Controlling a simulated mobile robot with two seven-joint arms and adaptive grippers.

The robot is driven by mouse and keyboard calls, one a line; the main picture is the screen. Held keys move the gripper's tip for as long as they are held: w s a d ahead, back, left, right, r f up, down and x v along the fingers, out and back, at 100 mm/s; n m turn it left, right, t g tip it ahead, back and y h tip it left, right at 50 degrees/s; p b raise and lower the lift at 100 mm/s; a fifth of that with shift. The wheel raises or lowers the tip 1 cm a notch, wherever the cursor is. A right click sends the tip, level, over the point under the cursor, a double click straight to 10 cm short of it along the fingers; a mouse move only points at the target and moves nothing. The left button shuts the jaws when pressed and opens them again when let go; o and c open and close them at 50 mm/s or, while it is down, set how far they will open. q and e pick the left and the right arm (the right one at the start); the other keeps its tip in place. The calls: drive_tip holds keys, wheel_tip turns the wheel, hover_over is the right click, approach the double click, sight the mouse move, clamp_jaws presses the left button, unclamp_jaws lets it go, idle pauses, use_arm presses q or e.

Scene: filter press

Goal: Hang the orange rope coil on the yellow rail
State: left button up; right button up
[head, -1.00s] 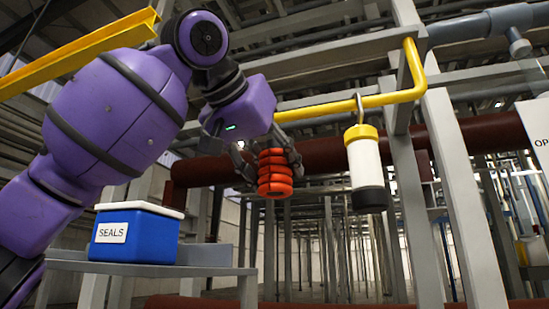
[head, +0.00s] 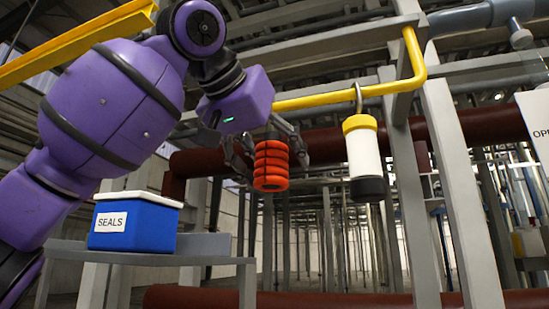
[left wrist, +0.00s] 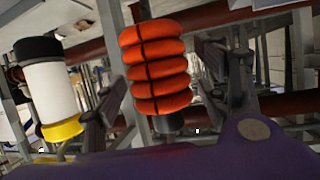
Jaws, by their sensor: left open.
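The orange rope coil (head: 270,165) is a stack of ring-like turns with a dark band. It is upright below the yellow rail (head: 345,93). My left gripper (head: 268,152) is open, with its fingers on either side of the coil. In the left wrist view the coil (left wrist: 155,67) stands between the spread fingers (left wrist: 168,100), with gaps visible on both sides. A dark stub shows at its gripper-side end. My gripper's body covers the place where the coil's top would meet the rail, so I cannot see a hook on it. My right gripper is not in view.
A white cylinder (head: 362,153) with a yellow cap hangs by a hook from the rail, right of the coil. A blue SEALS box (head: 150,227) stands on a grey shelf at left. Grey posts (head: 410,190) and a dark red pipe (head: 470,132) are near the rail.

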use_arm(q)
drive_tip(key=v, duration=1.2)
